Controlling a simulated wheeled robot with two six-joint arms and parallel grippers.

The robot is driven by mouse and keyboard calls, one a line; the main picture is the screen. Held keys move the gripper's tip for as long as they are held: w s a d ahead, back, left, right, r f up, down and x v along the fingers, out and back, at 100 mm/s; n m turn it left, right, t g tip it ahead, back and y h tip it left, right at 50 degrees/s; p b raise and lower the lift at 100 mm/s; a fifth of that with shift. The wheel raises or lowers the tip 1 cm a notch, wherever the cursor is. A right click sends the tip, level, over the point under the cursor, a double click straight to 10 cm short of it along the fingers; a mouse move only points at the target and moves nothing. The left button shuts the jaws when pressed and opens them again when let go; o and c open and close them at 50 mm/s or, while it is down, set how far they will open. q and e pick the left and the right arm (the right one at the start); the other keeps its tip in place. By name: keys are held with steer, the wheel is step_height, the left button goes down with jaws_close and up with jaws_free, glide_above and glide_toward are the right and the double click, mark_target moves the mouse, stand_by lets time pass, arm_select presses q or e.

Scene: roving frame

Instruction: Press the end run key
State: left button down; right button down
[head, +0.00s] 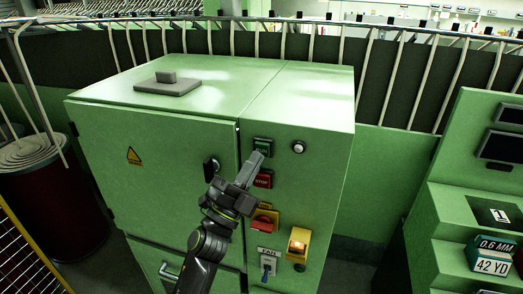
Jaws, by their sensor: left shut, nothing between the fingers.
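A green machine cabinet (318,190) has a control panel on its right front. A green push button (262,145) with small lettering sits near the top, with a red button marked STOP (263,180) below it. A small round white button or lamp (298,147) is to their right. No label clearly reads end run. My left gripper (254,162) is shut and empty, its tips just below the green button and partly overlapping the STOP button; contact cannot be told. My right gripper is out of view.
A red rotary switch on a yellow plate (264,221) and a yellow box with a lit orange lamp (298,244) are lower on the panel. A black door latch (211,166) is left of my gripper. A green console (457,160) stands right, a dark red drum (55,215) left.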

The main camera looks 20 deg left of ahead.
arm_select(q)
steer(key=shift+w, duration=0.2)
stand_by(0.4)
steer(key=shift+w, duration=0.25)
steer(key=shift+w+b, duration=0.3)
steer(key=shift+w, duration=0.05)
stand_by(0.6)
steer(key=shift+s, duration=0.1)
steer(key=shift+s+p, duration=0.5)
steer(key=shift+s, duration=0.25)
steer(key=s+p, duration=0.2)
steer(key=s, duration=0.3)
steer(key=shift+a, duration=0.1)
stand_by(0.3)
